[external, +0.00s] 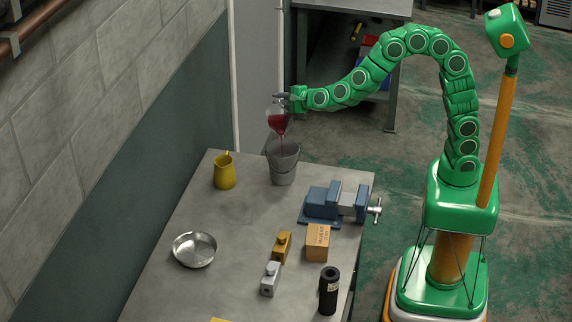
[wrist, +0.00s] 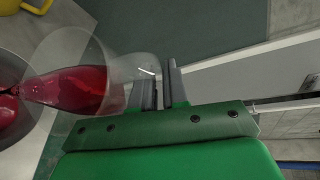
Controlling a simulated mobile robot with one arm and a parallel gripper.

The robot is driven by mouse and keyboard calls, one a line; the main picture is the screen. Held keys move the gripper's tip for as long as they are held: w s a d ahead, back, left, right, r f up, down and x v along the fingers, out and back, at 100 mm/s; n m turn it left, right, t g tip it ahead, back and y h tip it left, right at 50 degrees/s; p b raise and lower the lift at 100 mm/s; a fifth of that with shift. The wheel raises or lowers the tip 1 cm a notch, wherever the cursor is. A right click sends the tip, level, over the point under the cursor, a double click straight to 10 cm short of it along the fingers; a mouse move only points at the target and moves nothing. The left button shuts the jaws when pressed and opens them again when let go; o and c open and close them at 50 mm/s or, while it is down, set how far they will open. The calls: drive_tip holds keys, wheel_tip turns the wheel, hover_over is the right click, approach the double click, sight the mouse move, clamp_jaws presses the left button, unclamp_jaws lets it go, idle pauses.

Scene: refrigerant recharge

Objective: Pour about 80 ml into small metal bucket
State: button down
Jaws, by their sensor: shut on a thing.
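My gripper (external: 287,96) is shut on a clear glass vessel (external: 278,108) holding red liquid, high at the table's far end. The vessel is tilted over the small metal bucket (external: 283,168), and a thin red stream falls from it into the bucket. In the wrist view the gripper's fingers (wrist: 158,88) grip the vessel (wrist: 85,85) at its edge, and red liquid runs toward its mouth at the left. Red liquid shows inside the bucket at the left edge of the wrist view; its level cannot be told.
A yellow jug (external: 224,172) stands left of the bucket. A blue vise (external: 335,202) is to the right. A shallow metal pan (external: 194,249), a cardboard box (external: 318,242), two small blocks and a black cylinder (external: 328,290) are nearer the front.

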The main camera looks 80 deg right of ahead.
sight(278, 114)
drive_tip(key=shift+s+a+t, duration=0.15)
drive_tip(key=shift+a+t, duration=0.15)
drive_tip(key=shift+a, duration=0.05)
idle(0.7)
drive_tip(key=shift+w+d+m+g+y, duration=0.2)
drive_tip(key=shift+d+g, duration=0.1)
drive_tip(key=shift+d, duration=0.25)
drive_tip(key=shift+w+d+m+g+y, duration=0.15)
drive_tip(key=shift+d+g, duration=0.15)
drive_tip(key=shift+d, duration=0.2)
drive_tip(key=shift+w+d+f+m+g+y+p, duration=0.2)
drive_tip(key=shift+d+f+y, duration=0.1)
drive_tip(key=shift+f, duration=0.1)
drive_tip(key=shift+w+d+f+m+g+y+p, duration=0.1)
drive_tip(key=shift+d+f+m+g+y, duration=0.1)
drive_tip(key=shift+d+f, duration=0.15)
drive_tip(key=shift+w+d+f+m+g+y+p, duration=0.15)
drive_tip(key=shift+d+f+m+g+y+p, duration=0.2)
drive_tip(key=shift+d+f+g+y, duration=0.15)
